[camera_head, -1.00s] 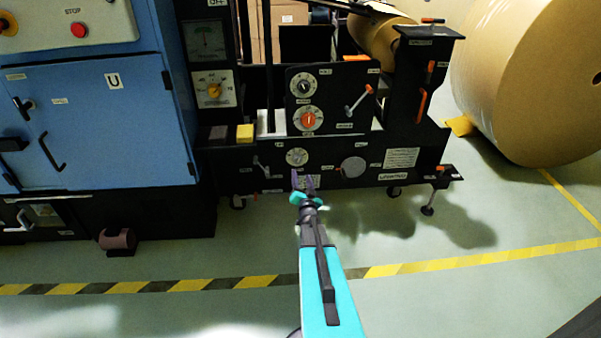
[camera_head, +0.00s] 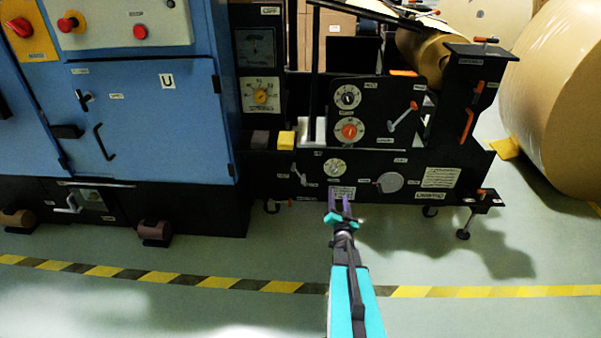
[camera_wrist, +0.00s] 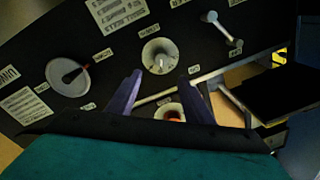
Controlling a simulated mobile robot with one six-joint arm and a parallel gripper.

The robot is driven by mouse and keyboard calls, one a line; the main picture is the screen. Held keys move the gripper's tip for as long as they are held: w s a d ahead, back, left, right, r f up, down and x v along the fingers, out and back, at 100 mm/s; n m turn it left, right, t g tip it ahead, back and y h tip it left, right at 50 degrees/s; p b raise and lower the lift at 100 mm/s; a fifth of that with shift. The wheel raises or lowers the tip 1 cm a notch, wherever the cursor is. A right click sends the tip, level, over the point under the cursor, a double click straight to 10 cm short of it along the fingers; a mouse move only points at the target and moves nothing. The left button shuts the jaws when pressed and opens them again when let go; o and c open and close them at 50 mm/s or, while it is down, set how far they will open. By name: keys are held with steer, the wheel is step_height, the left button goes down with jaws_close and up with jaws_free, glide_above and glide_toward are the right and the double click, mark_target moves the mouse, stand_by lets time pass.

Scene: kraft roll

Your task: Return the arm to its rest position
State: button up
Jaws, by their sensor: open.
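My gripper (camera_head: 339,205) is at the end of my teal and grey arm, in the lower middle of the head view. Its two purple fingers point up and away, in front of the lower black machine panel (camera_head: 290,180). In the wrist view the fingers (camera_wrist: 155,92) stand apart with nothing between them. A white dial (camera_wrist: 159,56) shows beyond the fingertips. I see no contact with the panel, though the exact gap is hard to tell.
A blue cabinet (camera_head: 135,110) stands at left. The black machine carries an orange-centred dial (camera_head: 349,131) and a lever (camera_head: 403,117). A big kraft roll (camera_head: 560,95) stands at right. A yellow-black floor stripe (camera_head: 190,281) crosses open floor in front.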

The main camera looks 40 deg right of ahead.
steer(key=w+a+r+n+y+p, duration=0.1)
steer(key=w+a+r+y+p, duration=0.2)
steer(key=a, duration=0.4)
steer(key=w+a+r+n+t+p, duration=0.1)
steer(key=w+a+r+p, duration=0.15)
steer(key=a+p, duration=0.35)
steer(key=w+a+r+n+y+p, duration=0.1)
steer(key=w+a+r+y+p, duration=0.2)
steer(key=a, duration=0.6)
steer(key=s+a+f+n+g+y+p, duration=0.15)
steer(key=a+p, duration=0.25)
steer(key=a, duration=0.5)
steer(key=a+f+n+g+y+p, duration=0.1)
steer(key=a+f+n+g+p, duration=0.1)
steer(key=a+p, duration=0.5)
steer(key=s+a+f+n+g+y+p, duration=0.3)
steer(key=s+a+g, duration=0.5)
steer(key=s+a, duration=0.7)
steer(key=s+r+n+g+p, duration=0.1)
steer(key=s+n+g, duration=0.3)
steer(key=s, duration=2.1)
steer(key=r+g, duration=0.1)
steer(key=g, duration=0.4)
steer(key=shift+s+r+g+p, duration=0.15)
steer(key=shift+r+g+p, duration=0.15)
steer(key=shift+g+p, duration=0.1)
